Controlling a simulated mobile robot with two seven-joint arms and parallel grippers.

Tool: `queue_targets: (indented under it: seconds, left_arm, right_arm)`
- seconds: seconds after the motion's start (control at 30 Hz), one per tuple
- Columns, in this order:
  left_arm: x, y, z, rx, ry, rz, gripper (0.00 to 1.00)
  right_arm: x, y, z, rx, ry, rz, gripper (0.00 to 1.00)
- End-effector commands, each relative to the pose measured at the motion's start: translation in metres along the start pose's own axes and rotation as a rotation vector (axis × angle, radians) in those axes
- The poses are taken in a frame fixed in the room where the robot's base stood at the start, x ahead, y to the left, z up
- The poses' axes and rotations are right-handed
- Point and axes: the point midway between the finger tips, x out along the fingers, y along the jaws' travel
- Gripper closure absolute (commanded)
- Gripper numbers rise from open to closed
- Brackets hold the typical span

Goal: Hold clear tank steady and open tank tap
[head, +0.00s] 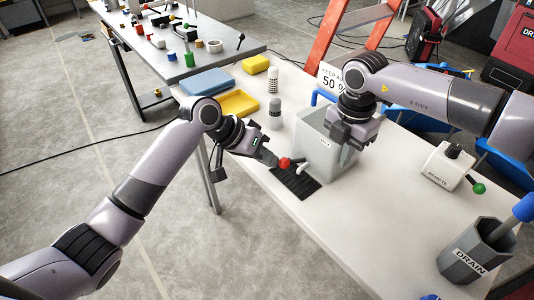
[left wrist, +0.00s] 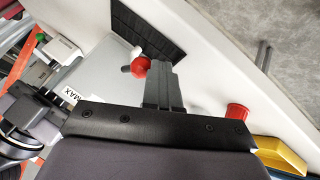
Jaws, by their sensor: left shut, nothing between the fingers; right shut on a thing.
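The clear tank (head: 318,158), a pale see-through box marked MAX, stands on the white table. Its tap has a red knob (head: 284,162) and a white spout (head: 303,171) over a black ribbed mat (head: 293,185). My left gripper (head: 271,159) is shut and empty, its fingertips right beside the red knob. In the left wrist view the closed fingers (left wrist: 161,70) sit close to the red knob (left wrist: 141,67); whether they touch it I cannot tell. My right gripper (head: 350,138) is shut on the tank's upper wall at its right side.
A yellow tray (head: 238,104), a blue tray (head: 207,82) and two bottles stand behind my left gripper. A white REMOTE box (head: 440,168) and a grey DRAIN bin (head: 470,255) are at the right. The table's front left is clear.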

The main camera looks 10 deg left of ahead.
Motion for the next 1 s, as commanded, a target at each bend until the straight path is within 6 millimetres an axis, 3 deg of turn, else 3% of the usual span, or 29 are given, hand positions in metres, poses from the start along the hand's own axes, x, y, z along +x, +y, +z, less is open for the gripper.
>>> queue_targets:
  seconds: [0.63,1.0]
  left_arm:
    - [0.007,0.046,0.032,-0.451,0.257,-0.266,1.00]
    - [0.010,0.057,0.035,-0.484,0.279,-0.292,1.00]
  right_arm:
    - [-0.001,0.001,0.000,-0.001,0.000,0.002,1.00]
    - [-0.001,0.001,-0.001,-0.001,0.000,0.002,1.00]
